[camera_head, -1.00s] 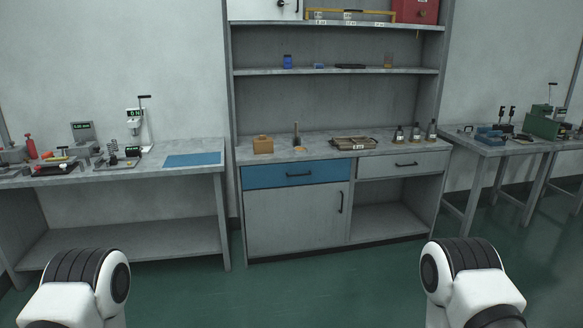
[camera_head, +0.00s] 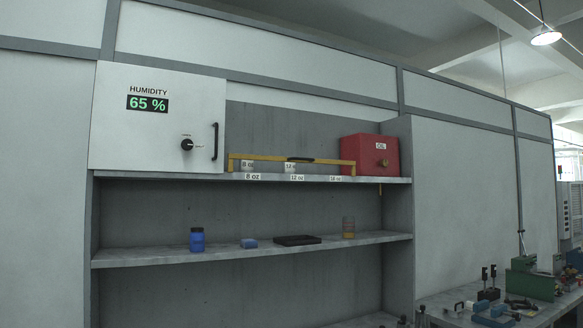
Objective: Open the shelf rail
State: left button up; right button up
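The yellow shelf rail (camera_head: 262,158) runs across the front of the upper shelf, with a dark handle (camera_head: 300,159) near its middle. Its left end is by the white humidity cabinet and its right end is by the red oil box. Labels reading 8 oz, 12 oz and 16 oz sit on the shelf edge (camera_head: 380,180) below it. Behind the rail I see small 8 oz and 12 oz labels and the grey back panel. Neither of my grippers shows in the head view.
A white cabinet (camera_head: 160,110) with a 65 % humidity display, a knob and a black handle is at the left. A red oil box (camera_head: 370,155) stands at the right. The lower shelf (camera_head: 140,256) holds a blue jar (camera_head: 197,240), a blue block (camera_head: 249,243), a black tray (camera_head: 297,240) and an amber container (camera_head: 348,228).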

aim_at(231, 155)
jog(key=i+l, duration=0.2)
jog(key=i, duration=0.15)
jog(key=i+l+z, duration=0.1)
jog(key=i, duration=0.25)
jog(key=i+l, duration=0.25)
jog(key=i+z, duration=0.05)
jog(key=i, duration=0.05)
